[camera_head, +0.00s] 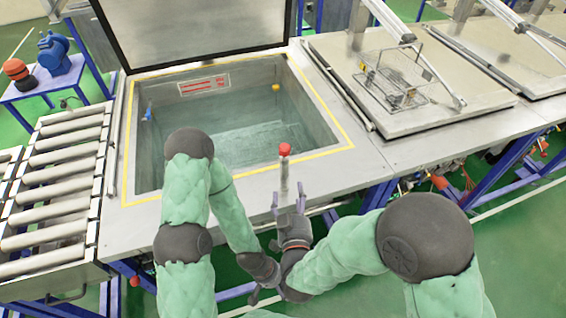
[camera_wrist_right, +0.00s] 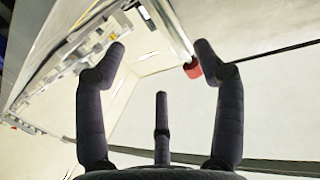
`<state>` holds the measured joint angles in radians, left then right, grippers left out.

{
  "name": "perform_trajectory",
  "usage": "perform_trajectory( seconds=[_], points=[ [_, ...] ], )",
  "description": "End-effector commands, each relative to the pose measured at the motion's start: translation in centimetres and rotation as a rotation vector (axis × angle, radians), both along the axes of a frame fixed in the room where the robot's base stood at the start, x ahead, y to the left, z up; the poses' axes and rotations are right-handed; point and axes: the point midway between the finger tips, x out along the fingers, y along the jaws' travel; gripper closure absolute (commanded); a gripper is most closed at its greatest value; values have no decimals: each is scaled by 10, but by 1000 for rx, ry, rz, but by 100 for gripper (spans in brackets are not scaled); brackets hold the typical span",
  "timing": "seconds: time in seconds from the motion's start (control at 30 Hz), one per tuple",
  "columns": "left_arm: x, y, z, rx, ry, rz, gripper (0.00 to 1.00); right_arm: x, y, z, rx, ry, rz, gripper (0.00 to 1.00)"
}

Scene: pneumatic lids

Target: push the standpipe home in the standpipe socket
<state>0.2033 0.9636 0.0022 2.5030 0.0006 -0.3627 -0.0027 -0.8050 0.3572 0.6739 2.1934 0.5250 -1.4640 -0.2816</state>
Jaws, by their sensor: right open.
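The socket is not clearly visible; the pipe's lower end is hidden by the gripper. My left gripper (camera_head: 262,295) is low beside my right wrist, partly hidden, its fingers unclear.
The open tank (camera_head: 343,146) has a yellow line around it and a raised lid (camera_head: 195,30) behind. A closed lid (camera_head: 450,110) with a wire basket (camera_head: 392,80) on it lies to the right. A roller conveyor (camera_head: 55,190) is at left. My forearms are close together.

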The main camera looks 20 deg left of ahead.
Motion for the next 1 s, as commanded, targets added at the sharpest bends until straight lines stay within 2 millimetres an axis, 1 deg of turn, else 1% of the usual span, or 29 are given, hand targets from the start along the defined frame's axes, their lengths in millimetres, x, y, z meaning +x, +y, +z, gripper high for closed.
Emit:
perform_trajectory(
  seconds=[0.03,0.1,0.17,0.27,0.5,0.77,0.9,1.0],
  points=[
    [0,0,0,0,1,0,0,-5,5,9,4,-33,6,31],
    [0,0,0,0,1,0,0,-8,7,18,8,-62,4,31],
    [0,0,0,0,1,-1,0,-8,9,21,11,-75,3,31],
    [0,0,-1,0,1,-1,0,-1,11,22,12,-79,2,31],
    [-1,0,-4,0,1,-1,0,32,21,21,13,-77,0,31],
    [0,0,-6,0,1,-1,0,55,28,20,12,-77,1,31],
    [0,0,-9,0,1,-1,0,75,32,19,11,-76,1,31],
    [0,0,-10,0,1,-1,0,86,37,20,12,-76,4,31]
  ],
)
